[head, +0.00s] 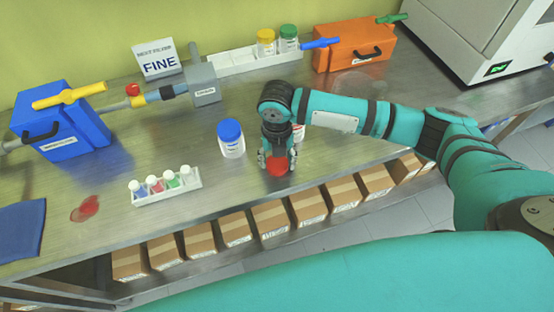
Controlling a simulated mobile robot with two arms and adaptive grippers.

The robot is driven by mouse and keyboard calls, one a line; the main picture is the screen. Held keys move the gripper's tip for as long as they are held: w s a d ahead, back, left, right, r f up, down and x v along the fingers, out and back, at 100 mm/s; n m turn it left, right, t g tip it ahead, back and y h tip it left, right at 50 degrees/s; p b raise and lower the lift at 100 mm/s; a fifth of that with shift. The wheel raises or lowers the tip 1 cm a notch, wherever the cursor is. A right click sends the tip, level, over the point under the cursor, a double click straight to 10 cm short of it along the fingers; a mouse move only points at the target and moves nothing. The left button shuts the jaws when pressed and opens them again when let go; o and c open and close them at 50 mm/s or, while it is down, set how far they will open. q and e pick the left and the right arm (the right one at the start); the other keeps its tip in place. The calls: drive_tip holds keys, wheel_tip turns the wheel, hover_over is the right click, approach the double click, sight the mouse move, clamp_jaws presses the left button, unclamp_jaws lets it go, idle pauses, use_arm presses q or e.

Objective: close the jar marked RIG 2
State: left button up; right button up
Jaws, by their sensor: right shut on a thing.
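My right gripper (277,160) points down near the front edge of the bench and is shut on a red lid (278,168). A whitish jar (298,132) stands just behind and to the right of the gripper, mostly hidden by my arm; its top cannot be made out. A white jar with a blue lid (231,139) stands upright to the left of the gripper, apart from it. Jars with a yellow lid (266,42) and a green lid (288,39) stand at the back. I cannot read RIG 2 on any jar. My left gripper is not in view.
A small rack (137,201) of several coloured vials stands front left, beside a red spill (85,208). A blue box (60,120), a FINE sign (158,62), a white tray (232,60) and an orange box (354,45) line the back. Cartons (271,217) sit below the bench edge.

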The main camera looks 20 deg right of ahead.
sight(277, 161)
drive_tip(key=shift+r, duration=0.45)
wheel_tip(277, 161, up, 2)
drive_tip(key=shift+r+b, duration=0.1)
drive_tip(key=shift+b, duration=0.55)
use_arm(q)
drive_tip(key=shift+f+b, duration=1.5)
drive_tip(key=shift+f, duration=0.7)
use_arm(e)
drive_tip(key=s+a+r, duration=0.1)
drive_tip(key=s+a, duration=0.1)
drive_tip(key=s, duration=1.3)
drive_tip(key=shift+s+a+r, duration=0.4)
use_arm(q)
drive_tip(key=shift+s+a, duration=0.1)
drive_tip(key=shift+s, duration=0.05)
